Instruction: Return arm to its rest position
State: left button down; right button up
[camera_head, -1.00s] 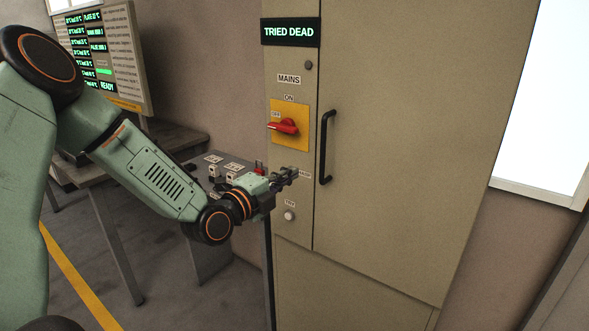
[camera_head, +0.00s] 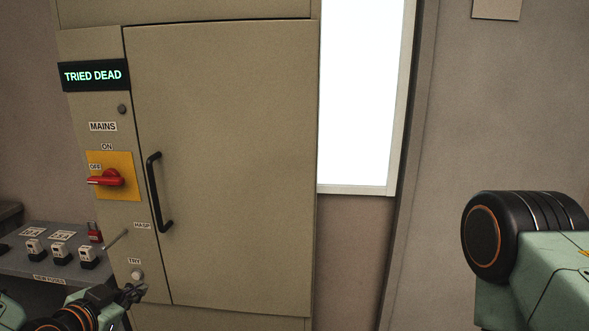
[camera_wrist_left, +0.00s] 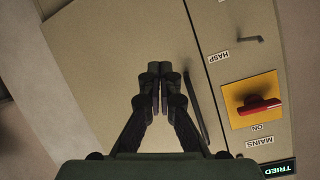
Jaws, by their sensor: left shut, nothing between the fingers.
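My left gripper (camera_head: 131,293) is low at the left in the head view, in front of the cabinet's lower left, just below the TRY button (camera_head: 137,275). In the left wrist view its fingers (camera_wrist_left: 157,88) are together, with nothing between them. Most of the left arm is outside the head view. My right arm (camera_head: 525,250) shows at the right edge; its gripper is out of view. The cabinet (camera_head: 225,160) is shut, and its display (camera_head: 92,75) reads TRIED DEAD. The red mains handle (camera_head: 106,178) lies level, pointing to OFF.
A bench (camera_head: 40,262) at the left holds several small labelled items and a red padlock (camera_head: 95,232). A thin hasp rod (camera_head: 116,240) and a black door handle (camera_head: 158,193) stick out from the cabinet. A bright window (camera_head: 365,95) is beyond.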

pick_arm(q)
jog(key=s+d+f+n+g+b, duration=0.2)
jog(key=s+d+f+g, duration=0.1)
jog(key=s+f, duration=0.7)
jog(key=s+d+f+n+g+y+b, duration=0.1)
jog(key=s+d+f+n+g+b, duration=0.1)
jog(key=s+f+g, duration=0.4)
jog(key=s+d+f+n+g+b, duration=0.2)
jog(key=s+d+f+g+b, duration=0.1)
jog(key=s+f, duration=1.2)
jog(key=s+g+b, duration=0.1)
jog(key=s, duration=0.3)
jog(key=shift+s+d+f, duration=0.15)
jog(key=shift+s+d, duration=0.05)
jog(key=shift+d, duration=0.2)
jog(key=shift+y, duration=0.3)
jog(key=shift+w, duration=0.1)
